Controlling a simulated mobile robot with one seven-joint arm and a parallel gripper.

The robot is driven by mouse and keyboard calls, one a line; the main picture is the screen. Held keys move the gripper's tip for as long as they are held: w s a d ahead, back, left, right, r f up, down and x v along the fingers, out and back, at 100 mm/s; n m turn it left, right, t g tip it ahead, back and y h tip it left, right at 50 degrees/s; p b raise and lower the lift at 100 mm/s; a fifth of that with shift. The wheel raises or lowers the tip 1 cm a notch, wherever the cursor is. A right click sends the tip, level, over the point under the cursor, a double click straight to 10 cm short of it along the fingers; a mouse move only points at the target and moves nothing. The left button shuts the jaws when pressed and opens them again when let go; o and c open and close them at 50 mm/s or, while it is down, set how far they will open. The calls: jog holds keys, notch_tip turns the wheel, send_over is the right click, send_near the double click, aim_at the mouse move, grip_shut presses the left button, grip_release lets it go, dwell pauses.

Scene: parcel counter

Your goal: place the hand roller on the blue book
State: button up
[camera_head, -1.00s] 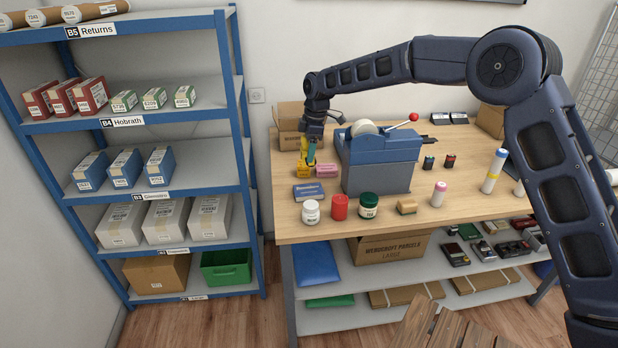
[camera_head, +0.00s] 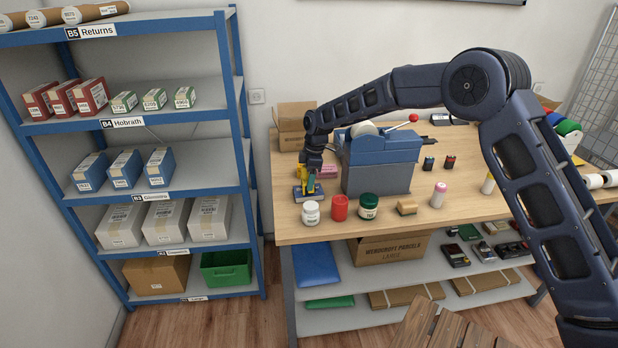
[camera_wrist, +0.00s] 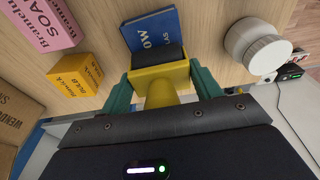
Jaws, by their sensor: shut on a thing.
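The hand roller (camera_wrist: 158,79), with a yellow frame and handle and a black roller, is between the teal fingers of my gripper (camera_wrist: 158,88). The gripper is shut on it. The blue book (camera_wrist: 149,27) lies flat on the table, with white lettering. In the wrist view the black roller end overlaps the book's near edge. In the head view my gripper (camera_head: 306,184) is low over the book (camera_head: 298,196), which it partly hides. I cannot tell whether the roller touches the cover.
A white jar (camera_head: 311,214) stands just in front of the book, with a red jar (camera_head: 340,208) and a green jar (camera_head: 368,207) to its right. A pink box (camera_wrist: 42,22) and a yellow box (camera_wrist: 75,75) are close by. A blue machine (camera_head: 380,165) stands to the right.

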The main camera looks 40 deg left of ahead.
jog(key=shift+f, duration=0.3)
jog(key=shift+f, duration=0.15)
jog(key=shift+c, duration=0.4)
jog(key=shift+d+f, duration=0.1)
jog(key=shift+f, duration=0.15)
jog(key=c, duration=0.3)
jog(key=o, duration=1.4)
jog(key=shift+o, duration=0.2)
jog(key=shift+r, duration=0.1)
jog(key=shift+r, duration=0.35)
notch_tip(320, 180, up, 12)
jog(key=w+d, duration=0.1)
jog(key=shift+w+r, duration=0.15)
jog(key=shift+r, duration=0.1)
